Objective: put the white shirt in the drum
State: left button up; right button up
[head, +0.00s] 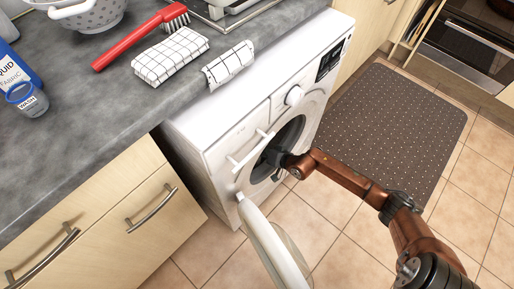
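The white washing machine (225,130) stands under the counter with its round door (272,248) swung open toward the floor. The dark drum opening (291,133) is in its front. My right arm comes in from the right, and its dark gripper (268,158) is at the drum opening, partly inside. Its fingers are too dark and small to tell whether they are open or shut, or whether they hold anything. I see no white shirt that I can make out; the drum's inside is mostly hidden. My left gripper is not in view.
The grey counter (95,120) holds two checked cloths (170,56) (229,66), a red brush (135,40), a colander (88,14) and a blue detergent bottle (18,75). A dotted mat (390,125) lies on the tiles. The open door takes up space in front of the machine.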

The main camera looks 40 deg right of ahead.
jog(key=shift+f, duration=0.35)
jog(key=shift+f, duration=0.15)
jog(key=o, duration=1.4)
jog(key=shift+o, duration=0.3)
jog(key=shift+f, duration=0.15)
